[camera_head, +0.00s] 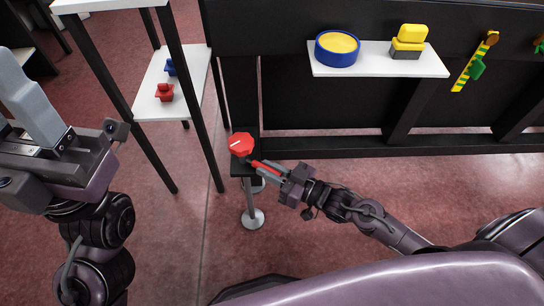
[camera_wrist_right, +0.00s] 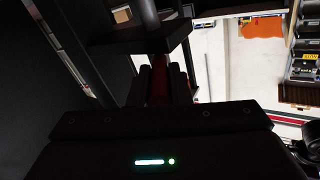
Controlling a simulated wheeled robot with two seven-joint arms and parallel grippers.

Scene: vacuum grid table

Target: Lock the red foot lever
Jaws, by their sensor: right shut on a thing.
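A red octagonal knob (camera_head: 241,143) with a white line on top sits on a black block beside the dark frame. A red lever bar (camera_head: 262,165) comes out toward the lower right, below the knob. My right gripper (camera_head: 266,169) is shut on this red lever. In the right wrist view the lever (camera_wrist_right: 158,88) shows as a dim red strip between the dark fingers. The lever's joint is mostly hidden under the knob and block. My left gripper (camera_head: 35,105) is raised at the left edge, far from the lever, with its fingertips partly cut off.
A metal foot (camera_head: 252,219) stands on the reddish floor under the block. A white two-tier shelf (camera_head: 185,90) with red and blue parts is to the left. A white ledge (camera_head: 375,66) carries a blue-and-yellow round part and a yellow block. Open floor lies to the lower left.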

